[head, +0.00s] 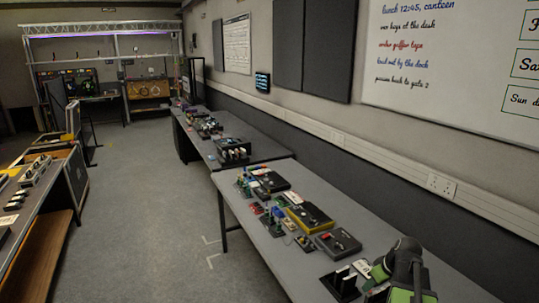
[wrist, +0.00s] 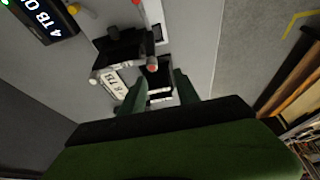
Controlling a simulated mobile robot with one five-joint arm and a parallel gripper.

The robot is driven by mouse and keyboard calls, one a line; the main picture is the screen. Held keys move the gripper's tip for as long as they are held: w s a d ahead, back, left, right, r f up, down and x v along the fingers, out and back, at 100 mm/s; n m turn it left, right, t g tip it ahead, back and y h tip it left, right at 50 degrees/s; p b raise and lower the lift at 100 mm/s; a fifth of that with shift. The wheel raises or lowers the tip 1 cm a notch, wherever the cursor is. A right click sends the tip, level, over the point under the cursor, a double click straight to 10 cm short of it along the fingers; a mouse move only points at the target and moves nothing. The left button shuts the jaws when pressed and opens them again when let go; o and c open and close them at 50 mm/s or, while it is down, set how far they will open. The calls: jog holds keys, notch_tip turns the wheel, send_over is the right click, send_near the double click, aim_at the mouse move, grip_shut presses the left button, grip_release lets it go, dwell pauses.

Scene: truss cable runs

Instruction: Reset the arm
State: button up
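My gripper (wrist: 161,88) shows in the wrist view as two dark green fingers, spread apart with a gap and nothing held between them. Beyond the fingertips are a dark stand or block (wrist: 158,75) with a small red-orange knob and a white label plate (wrist: 114,84). In the head view my green and black arm (head: 408,272) is at the bottom right, over the near end of the grey bench (head: 268,262). The fingertips are hard to make out there.
Black boxes (head: 312,216), a dark knobbed box (head: 338,243) and several small parts crowd the near bench. A white card (head: 363,267) is close to my arm. The wall with its trunking (head: 350,142) runs along the right. The floor aisle (head: 165,200) is clear.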

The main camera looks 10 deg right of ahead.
jog(key=w+a+f+n+g, duration=0.2)
jog(key=a+n, duration=0.1)
jog(key=a, duration=2.3)
jog(key=s+a+m+g+h, duration=0.1)
jog(key=s+a+m+g, duration=0.1)
jog(key=s+a+m, duration=0.3)
jog(key=shift+s+f+m+b, duration=0.3)
jog(key=shift+s+m+b, duration=0.1)
jog(key=shift+s+m, duration=0.25)
jog(key=shift+c, duration=0.4)
